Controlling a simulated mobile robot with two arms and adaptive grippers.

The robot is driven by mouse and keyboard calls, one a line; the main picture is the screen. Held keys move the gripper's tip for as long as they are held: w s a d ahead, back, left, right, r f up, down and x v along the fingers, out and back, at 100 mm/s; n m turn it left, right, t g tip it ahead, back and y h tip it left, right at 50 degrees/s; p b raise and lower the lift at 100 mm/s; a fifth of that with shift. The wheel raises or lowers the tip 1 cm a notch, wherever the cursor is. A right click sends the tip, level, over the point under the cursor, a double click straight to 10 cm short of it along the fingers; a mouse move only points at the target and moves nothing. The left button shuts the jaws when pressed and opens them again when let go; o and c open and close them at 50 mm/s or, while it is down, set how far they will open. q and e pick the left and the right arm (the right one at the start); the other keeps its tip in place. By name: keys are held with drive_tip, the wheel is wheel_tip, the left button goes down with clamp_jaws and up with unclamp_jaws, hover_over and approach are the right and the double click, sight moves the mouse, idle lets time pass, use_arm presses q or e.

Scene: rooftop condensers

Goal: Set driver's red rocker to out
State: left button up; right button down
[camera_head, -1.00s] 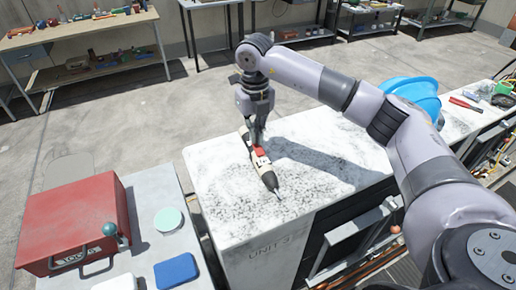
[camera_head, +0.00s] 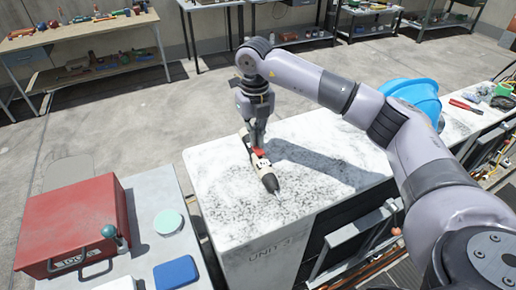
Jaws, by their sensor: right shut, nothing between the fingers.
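The driver (camera_head: 268,179) is a cream and dark power tool lying on the speckled white top of the condenser unit (camera_head: 225,215). Its thin bit points toward the front right. The red rocker (camera_head: 258,153) shows on its upper side, partly covered by my gripper. My right gripper (camera_head: 258,146) points down at the driver from above, fingers shut with nothing between them, its tips at or just over the red rocker. I cannot tell whether they touch it, nor which way the rocker is set. My left gripper is not in view.
A red toolbox (camera_head: 70,220), a pale green disc (camera_head: 168,221) and a blue box (camera_head: 176,272) are on a grey surface at the left. A blue hard-hat-like object (camera_head: 412,95) and red-handled pliers (camera_head: 465,106) lie toward the right. The unit's top around the driver is clear.

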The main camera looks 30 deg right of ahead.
drive_tip(key=shift+r+p, duration=1.75)
drive_tip(key=shift+r, duration=1.5)
drive_tip(key=shift+f, duration=0.1)
